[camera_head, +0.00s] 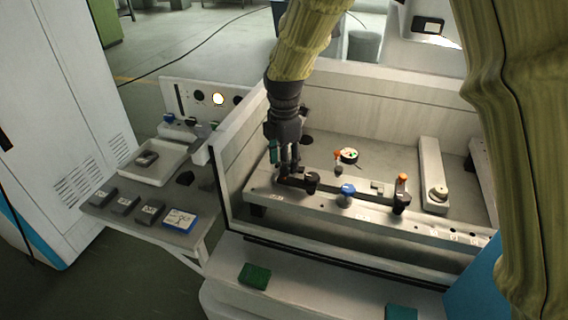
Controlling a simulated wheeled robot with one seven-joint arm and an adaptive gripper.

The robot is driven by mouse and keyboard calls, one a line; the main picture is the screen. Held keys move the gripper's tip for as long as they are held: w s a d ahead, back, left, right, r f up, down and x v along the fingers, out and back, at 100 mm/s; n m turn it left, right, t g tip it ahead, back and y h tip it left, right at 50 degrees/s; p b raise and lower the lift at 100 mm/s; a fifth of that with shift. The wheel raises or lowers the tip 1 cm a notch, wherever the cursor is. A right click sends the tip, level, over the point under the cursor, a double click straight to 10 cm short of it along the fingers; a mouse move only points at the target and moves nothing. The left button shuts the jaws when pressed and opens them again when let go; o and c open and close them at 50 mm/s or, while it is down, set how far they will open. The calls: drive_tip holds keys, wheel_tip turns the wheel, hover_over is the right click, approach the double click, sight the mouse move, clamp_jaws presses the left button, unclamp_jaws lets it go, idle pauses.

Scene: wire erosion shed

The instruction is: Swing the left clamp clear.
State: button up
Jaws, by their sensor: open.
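My gripper (287,168) points down at the left end of a pale rail (365,208) inside the machine's tank. It is open, with its fingertips just above or beside a dark clamp (312,183) on that rail. The fingers partly hide this left clamp, and I cannot tell whether they touch it. Along the rail to the right are a blue knob (347,190) and another dark clamp with an upright orange-tipped handle (402,192). A smaller orange-tipped lever (338,156) stands behind the rail.
A pale bar (433,175) lies at the tank's right. The tank's left wall (238,140) rises close to my gripper. A side table (120,224) outside holds a white tray (139,174) and several dark blocks.

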drive_tip(key=shift+f, duration=1.2)
